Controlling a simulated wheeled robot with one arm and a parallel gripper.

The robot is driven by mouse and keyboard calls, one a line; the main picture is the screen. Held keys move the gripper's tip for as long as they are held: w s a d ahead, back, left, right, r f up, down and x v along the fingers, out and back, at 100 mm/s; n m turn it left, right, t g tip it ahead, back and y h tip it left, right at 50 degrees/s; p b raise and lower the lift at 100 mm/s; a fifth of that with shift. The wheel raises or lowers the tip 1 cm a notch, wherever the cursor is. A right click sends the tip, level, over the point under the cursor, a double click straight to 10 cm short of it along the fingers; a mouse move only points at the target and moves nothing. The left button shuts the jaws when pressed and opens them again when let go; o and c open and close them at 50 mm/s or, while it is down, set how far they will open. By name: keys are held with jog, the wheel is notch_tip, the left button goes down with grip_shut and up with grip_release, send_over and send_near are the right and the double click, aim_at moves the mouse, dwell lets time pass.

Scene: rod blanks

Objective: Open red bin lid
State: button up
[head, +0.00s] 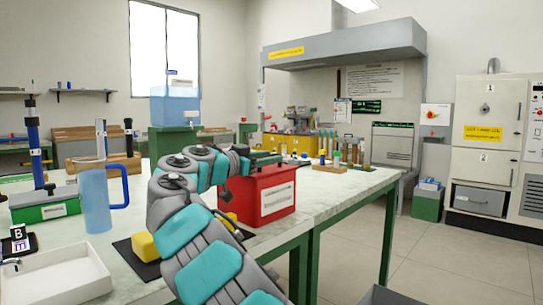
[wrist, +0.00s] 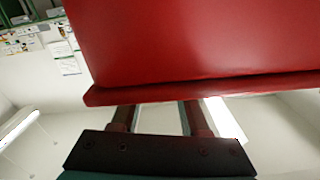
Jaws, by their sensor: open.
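The red bin (head: 276,204) stands on the bench in the head view, with a white label on its front. My arm reaches across to the bin's top, and my gripper (head: 266,160) is at its upper edge, small and partly lost against the things behind. In the wrist view a large red surface of the bin (wrist: 190,40) fills the top, ending in a red lip. My gripper (wrist: 160,112) is open there. Its two fingers stand apart and their tips pass out of sight behind the lip. Whether they touch it, and how the lid stands, I cannot tell.
A blue jug (head: 95,200), a white tray (head: 58,275) and a yellow block (head: 145,246) are on the bench left of my arm. A rack of bottles (head: 335,155) stands behind the bin. The bench to the right of the bin is clear.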

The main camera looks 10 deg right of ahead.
jog(key=shift+x, duration=0.8)
jog(key=shift+c, duration=0.3)
grip_shut()
dwell(0.5)
